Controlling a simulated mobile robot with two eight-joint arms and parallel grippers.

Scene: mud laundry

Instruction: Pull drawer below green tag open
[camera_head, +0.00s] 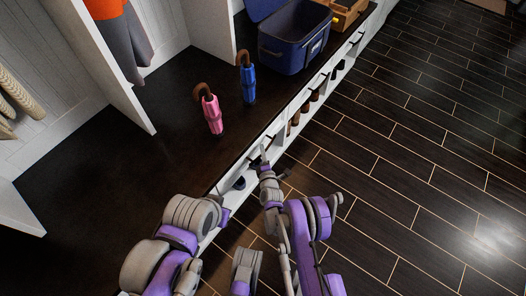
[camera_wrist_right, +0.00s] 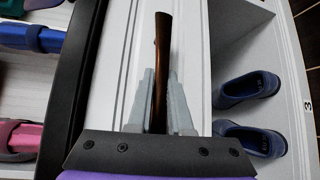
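My right gripper (camera_head: 264,163) is at the white front of the bench in the head view. In the right wrist view, the two grey fingers of my right gripper (camera_wrist_right: 160,95) stand on either side of a long dark brown handle (camera_wrist_right: 162,45) and appear shut on it. The handle is on a white drawer front (camera_wrist_right: 195,60), which looks closed. I cannot make out a green tag in either view. My left arm shows at the lower left of the head view, but its gripper cannot be made out.
The dark bench top (camera_head: 100,190) holds a pink umbrella (camera_head: 212,115), a blue umbrella (camera_head: 247,82), a blue bin (camera_head: 290,45) and a wooden crate (camera_head: 347,12). Blue shoes (camera_wrist_right: 248,88) sit in an open cubby beside the drawer. The dark plank floor (camera_head: 420,150) is clear.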

